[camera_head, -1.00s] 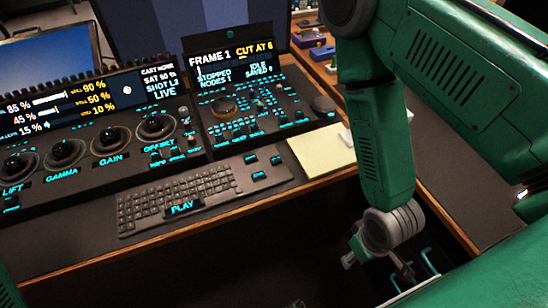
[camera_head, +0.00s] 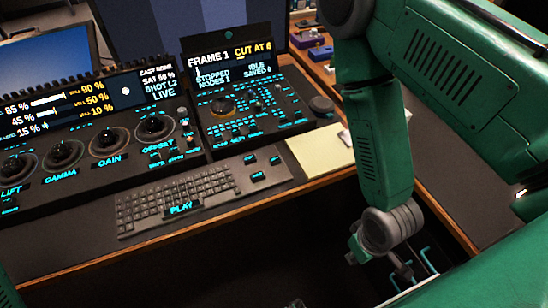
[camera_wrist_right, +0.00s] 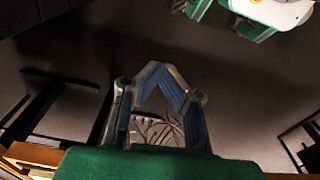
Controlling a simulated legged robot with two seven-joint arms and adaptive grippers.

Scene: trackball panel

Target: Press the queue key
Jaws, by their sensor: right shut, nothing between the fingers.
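The black keyboard (camera_head: 175,203) lies on the desk with a large PLAY key (camera_head: 183,209) at its front edge. A few separate keys with small cyan labels (camera_head: 257,176) sit just right of it. More small lit keys are on the panel (camera_head: 248,118) under the FRAME 1 screen. The labels are too small to tell which is the queue key. My right gripper (camera_wrist_right: 158,68) is shut and empty in the wrist view, with its fingers meeting in an arch. In the head view it hangs beyond the desk's front edge, apart from all keys. My left gripper is not in view.
A yellow notepad (camera_head: 322,150) lies right of the keys, near my right arm. A row of trackballs (camera_head: 110,139) and a wide display (camera_head: 100,98) stand at the left. The wooden desk edge (camera_head: 130,240) runs in front. The strip before the keyboard is clear.

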